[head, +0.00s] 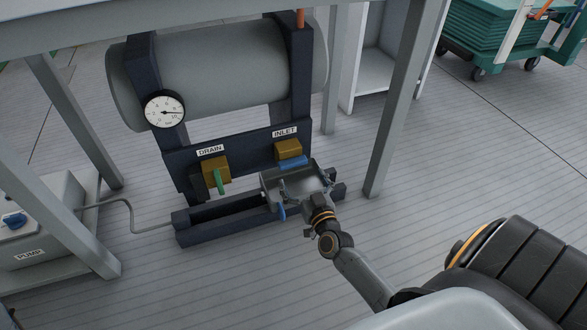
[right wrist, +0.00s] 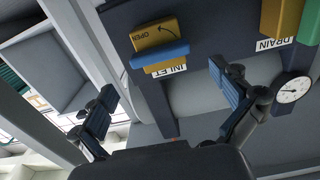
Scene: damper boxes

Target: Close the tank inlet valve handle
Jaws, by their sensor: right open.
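The tank inlet valve has a yellow body (head: 289,149) under the INLET label on the dark panel. Its blue handle (head: 293,162) lies crosswise, roughly along the panel. In the right wrist view the picture is inverted; the blue handle (right wrist: 160,54) crosses the yellow body (right wrist: 155,33), which bears OPEN and a curved arrow. My right gripper (head: 300,187) is just below and in front of the handle. In the right wrist view its fingers (right wrist: 167,97) are wide apart, with nothing between them; the handle lies beyond them. My left gripper is not in view.
The drain valve (head: 214,171) with its green handle (head: 222,182) is left of the inlet. The grey tank (head: 225,65) with a gauge (head: 165,109) is above. Table legs (head: 396,115) stand on both sides. A pump box (head: 40,222) is at left. Floor is clear in front.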

